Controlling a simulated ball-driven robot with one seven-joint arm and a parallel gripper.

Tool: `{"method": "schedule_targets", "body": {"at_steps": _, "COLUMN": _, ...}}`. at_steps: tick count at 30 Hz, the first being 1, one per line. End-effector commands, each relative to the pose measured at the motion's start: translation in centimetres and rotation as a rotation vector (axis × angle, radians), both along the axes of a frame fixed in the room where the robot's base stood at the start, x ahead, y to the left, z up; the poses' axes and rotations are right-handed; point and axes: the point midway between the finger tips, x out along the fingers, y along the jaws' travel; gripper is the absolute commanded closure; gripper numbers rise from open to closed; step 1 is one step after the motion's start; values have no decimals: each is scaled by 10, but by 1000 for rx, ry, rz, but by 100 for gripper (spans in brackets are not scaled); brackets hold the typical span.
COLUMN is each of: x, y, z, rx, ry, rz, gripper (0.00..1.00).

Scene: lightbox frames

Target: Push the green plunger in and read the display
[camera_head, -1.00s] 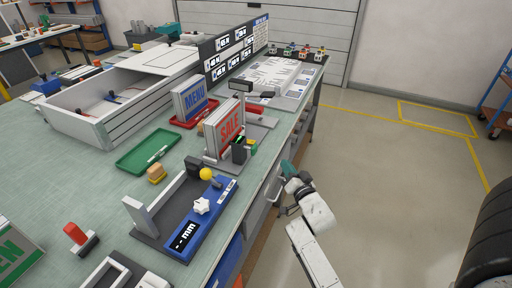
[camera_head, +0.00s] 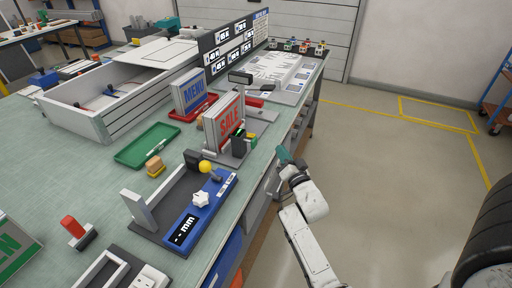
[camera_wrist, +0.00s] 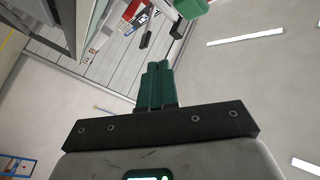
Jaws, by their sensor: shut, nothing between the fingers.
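A small dark device (camera_head: 238,147) with a green top stands near the table's right edge, beside the SALE sign. A green and yellow part (camera_head: 251,141) is at its right; I cannot tell which green part is the plunger. A blue gauge fixture (camera_head: 207,213) with a white star knob and yellow ball lies nearer. Its black display (camera_head: 184,229) reads "-- mm". My gripper (camera_head: 283,154) has teal fingers, is shut and empty, and is off the table's right edge, apart from the device. In the wrist view the fingers (camera_wrist: 157,70) are together; a green block (camera_wrist: 190,7) shows beyond them.
The SALE sign (camera_head: 223,123) and MENU sign (camera_head: 190,92) stand behind the fixture. A red-handled piece (camera_head: 73,228) is at the near left. The floor right of the table is open.

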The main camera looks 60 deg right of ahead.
Motion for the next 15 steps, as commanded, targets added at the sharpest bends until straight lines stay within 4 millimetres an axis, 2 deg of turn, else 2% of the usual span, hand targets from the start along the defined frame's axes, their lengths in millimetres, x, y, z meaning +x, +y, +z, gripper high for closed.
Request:
{"method": "schedule_targets", "body": {"at_steps": 6, "x": 30, "y": 2, "z": -2, "rx": 0, "ry": -3, "rz": 1, "gripper": 100}}
{"method": "schedule_targets", "body": {"at_steps": 15, "x": 51, "y": 4, "z": 0, "rx": 0, "ry": 0, "rz": -1, "gripper": 100}}
